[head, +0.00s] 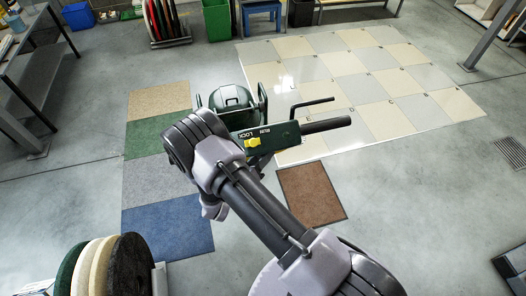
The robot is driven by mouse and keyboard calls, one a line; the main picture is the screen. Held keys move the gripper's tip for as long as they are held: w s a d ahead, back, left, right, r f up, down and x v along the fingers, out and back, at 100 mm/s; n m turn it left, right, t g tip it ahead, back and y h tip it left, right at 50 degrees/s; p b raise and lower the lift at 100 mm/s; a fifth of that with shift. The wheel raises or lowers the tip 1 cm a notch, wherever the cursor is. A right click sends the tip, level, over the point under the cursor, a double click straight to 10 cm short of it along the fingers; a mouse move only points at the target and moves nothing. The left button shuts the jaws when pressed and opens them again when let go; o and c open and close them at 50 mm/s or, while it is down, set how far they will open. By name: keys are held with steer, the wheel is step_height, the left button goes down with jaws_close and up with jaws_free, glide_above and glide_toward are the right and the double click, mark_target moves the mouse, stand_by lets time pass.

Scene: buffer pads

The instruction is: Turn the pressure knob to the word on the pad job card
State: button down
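A dark green floor buffer (231,101) stands at the centre, with a dark handle to its right. Its green control panel (282,134) bears the words RUN and LOCK and a yellow lever or knob (252,142) near LOCK. I cannot make out a knob marked for pressure. No job card can be made out. My arm crosses the middle and lower right of the view and hides part of the buffer's near side. The fingertips of my gripper are not visible; only a pale piece of my arm shows below the elbow-like joint.
Round pads (128,267) stand on edge at lower left, and more stand in a rack (168,42) at the back. Colored mats (168,229) lie left, a brown mat (311,194) right of center. Checkered tiles (440,80) cover the back right. A dark shelf (40,75) stands left.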

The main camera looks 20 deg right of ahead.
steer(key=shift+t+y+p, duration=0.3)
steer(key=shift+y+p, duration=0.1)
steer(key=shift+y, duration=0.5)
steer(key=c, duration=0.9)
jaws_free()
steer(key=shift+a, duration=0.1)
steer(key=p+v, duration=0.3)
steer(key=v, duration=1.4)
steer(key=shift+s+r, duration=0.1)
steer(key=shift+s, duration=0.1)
